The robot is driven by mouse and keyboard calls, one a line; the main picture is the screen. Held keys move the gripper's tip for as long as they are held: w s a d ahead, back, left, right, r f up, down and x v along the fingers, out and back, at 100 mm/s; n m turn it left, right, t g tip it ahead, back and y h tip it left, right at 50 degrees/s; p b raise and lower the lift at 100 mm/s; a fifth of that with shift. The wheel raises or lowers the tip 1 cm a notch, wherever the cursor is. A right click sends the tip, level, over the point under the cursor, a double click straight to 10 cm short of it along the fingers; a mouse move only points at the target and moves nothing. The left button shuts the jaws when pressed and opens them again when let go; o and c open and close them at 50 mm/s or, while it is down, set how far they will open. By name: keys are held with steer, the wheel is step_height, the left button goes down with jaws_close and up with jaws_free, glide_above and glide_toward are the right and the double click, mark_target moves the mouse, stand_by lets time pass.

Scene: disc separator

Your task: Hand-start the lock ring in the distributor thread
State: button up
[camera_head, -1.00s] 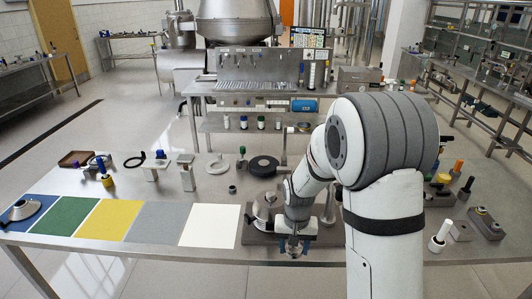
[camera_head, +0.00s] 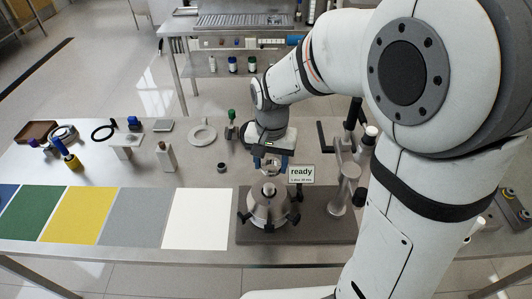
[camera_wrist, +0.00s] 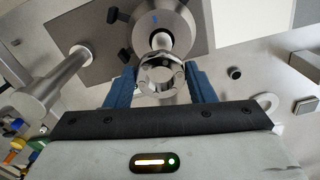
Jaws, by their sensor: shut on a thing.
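My gripper (camera_head: 271,168) is shut on the lock ring, a shiny metal ring with notches, which shows between the two blue fingers in the wrist view (camera_wrist: 161,74). The distributor (camera_head: 268,210) is a grey metal cone, clamped upright by dark jaws on a dark base plate (camera_head: 325,231). The ring is above the cone's narrow top. In the wrist view the distributor (camera_wrist: 178,18) lies beyond the ring, and its pale neck (camera_wrist: 161,41) lines up close to the ring's opening. I cannot tell whether ring and thread touch.
A "ready" sign (camera_head: 302,174) stands just right of the gripper. A metal post (camera_head: 342,185) with dark handles rises right of the distributor. A white mat (camera_head: 199,218) and several coloured mats lie left. A pale ring (camera_head: 203,135) and a small dark ring (camera_head: 222,167) lie behind.

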steer(key=shift+s, duration=0.15)
steer(key=shift+a, duration=0.2)
steer(key=shift+s+f, duration=0.1)
steer(key=shift+f, duration=0.1)
step_height(320, 180, down, 5)
steer(key=b, duration=0.4)
steer(key=shift+f+b, duration=0.1)
steer(key=shift+b, duration=0.2)
steer(key=n, duration=0.6)
steer(key=shift+d+n, duration=0.15)
steer(key=shift+n, duration=0.25)
steer(key=n, duration=0.7)
steer(key=shift+d+b, duration=0.1)
steer(key=shift+b, duration=0.25)
steer(key=shift+f+b, duration=0.65)
steer(key=shift+f, duration=0.2)
steer(key=m, duration=0.3)
